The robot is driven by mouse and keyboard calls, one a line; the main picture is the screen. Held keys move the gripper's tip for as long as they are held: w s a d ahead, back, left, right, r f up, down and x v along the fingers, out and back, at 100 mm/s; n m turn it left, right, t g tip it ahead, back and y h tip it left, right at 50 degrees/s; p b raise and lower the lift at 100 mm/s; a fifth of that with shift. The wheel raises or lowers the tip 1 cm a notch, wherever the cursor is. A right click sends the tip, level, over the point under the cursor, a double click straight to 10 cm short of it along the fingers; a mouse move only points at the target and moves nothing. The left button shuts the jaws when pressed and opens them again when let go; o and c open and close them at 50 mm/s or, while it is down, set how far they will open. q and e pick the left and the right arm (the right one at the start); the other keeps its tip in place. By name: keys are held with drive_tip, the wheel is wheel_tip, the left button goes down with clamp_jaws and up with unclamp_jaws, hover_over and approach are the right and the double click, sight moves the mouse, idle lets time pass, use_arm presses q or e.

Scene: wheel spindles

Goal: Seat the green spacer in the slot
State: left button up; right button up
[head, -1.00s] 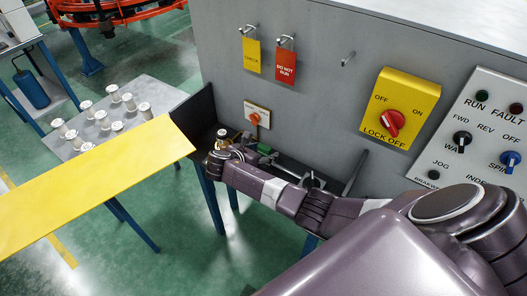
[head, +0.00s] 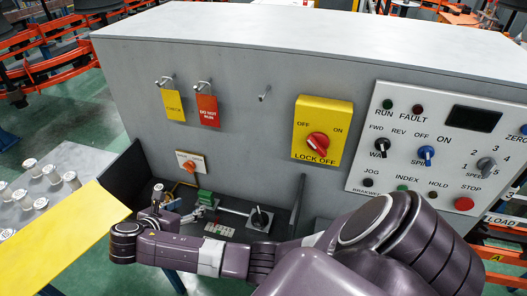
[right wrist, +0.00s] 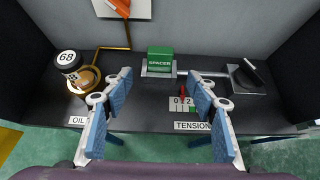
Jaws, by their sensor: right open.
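The green spacer (right wrist: 160,52), lettered SPACER, stands upright at the back of the dark shelf in the right wrist view. It sits at a pale metal block (right wrist: 158,70); I cannot tell how deep it goes or see the slot clearly. It also shows in the head view as a small green block (head: 204,196). My right gripper (right wrist: 159,78) is open and empty, its two blue-padded fingers spread on either side in front of the spacer, apart from it. In the head view my wrist hides much of this gripper. My left gripper is not in view.
A brass oil cup with a bottle marked 68 (right wrist: 70,65) stands left of the spacer. A rod runs right to a black lever (right wrist: 250,75). A TENSION scale with a red pointer (right wrist: 184,95) lies in front. Dark walls close both sides.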

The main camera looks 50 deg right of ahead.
drive_tip(key=a+f+m+t+y, duration=0.25)
drive_tip(key=a+m+y, duration=0.2)
drive_tip(key=a, duration=0.35)
drive_tip(key=a+f+m+t+y, duration=0.2)
drive_tip(key=a+m+t+y, duration=0.15)
drive_tip(key=a+y, duration=0.35)
drive_tip(key=s+d+f+m+g, duration=0.1)
drive_tip(key=s+f+m+g, duration=0.1)
drive_tip(key=s+f, duration=0.6)
drive_tip(key=s+d+f+m+g+h, duration=0.15)
drive_tip(key=s+f, duration=0.25)
drive_tip(key=f, duration=0.7)
drive_tip(key=s+d+f+m+g, duration=0.2)
drive_tip(key=s+f+m, duration=0.1)
drive_tip(key=s+f, duration=0.55)
drive_tip(key=s+d+f+m+g, duration=0.1)
drive_tip(key=s+f, duration=0.3)
drive_tip(key=s, duration=0.5)
drive_tip(key=s+d+f+m+g, duration=0.1)
drive_tip(key=s+d+f+m, duration=0.1)
drive_tip(key=s+f, duration=0.3)
drive_tip(key=s+d+f+m+g, duration=0.1)
drive_tip(key=s+f, duration=0.4)
drive_tip(key=s, duration=0.9)
drive_tip(key=shift+d+m+g, duration=0.35)
drive_tip(key=shift+d+m, duration=0.4)
drive_tip(key=shift+s, duration=0.1)
